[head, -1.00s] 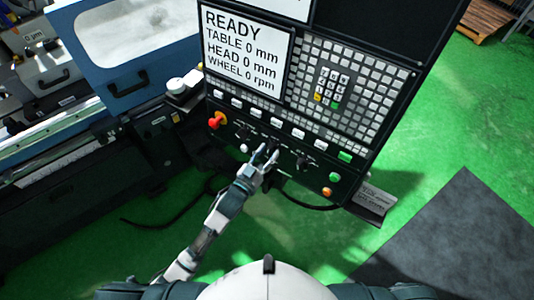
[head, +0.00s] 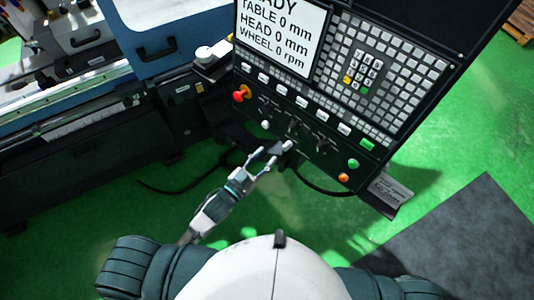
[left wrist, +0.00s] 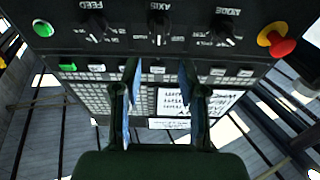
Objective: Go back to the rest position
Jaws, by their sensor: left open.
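My left gripper (head: 263,158) is open and empty in the head view, just in front of the lower edge of the control panel (head: 330,125). In the left wrist view its two fingers (left wrist: 158,85) stand apart with nothing between them, and the panel shows behind them. The panel's screen (head: 280,30) reads "HEAD 0 mm" and "WHEEL 0 rpm". A red and orange knob (head: 241,94), several dark selector knobs (head: 293,127), a green button (head: 353,163) and an orange button (head: 343,178) sit on the panel. My right gripper is not in view.
The blue and grey grinder (head: 165,45) stands at the left. A black cable (head: 185,188) lies on the green floor (head: 440,165) below the panel. A dark grey mat (head: 465,240) lies at the lower right. A wooden pallet (head: 522,20) is at the far right.

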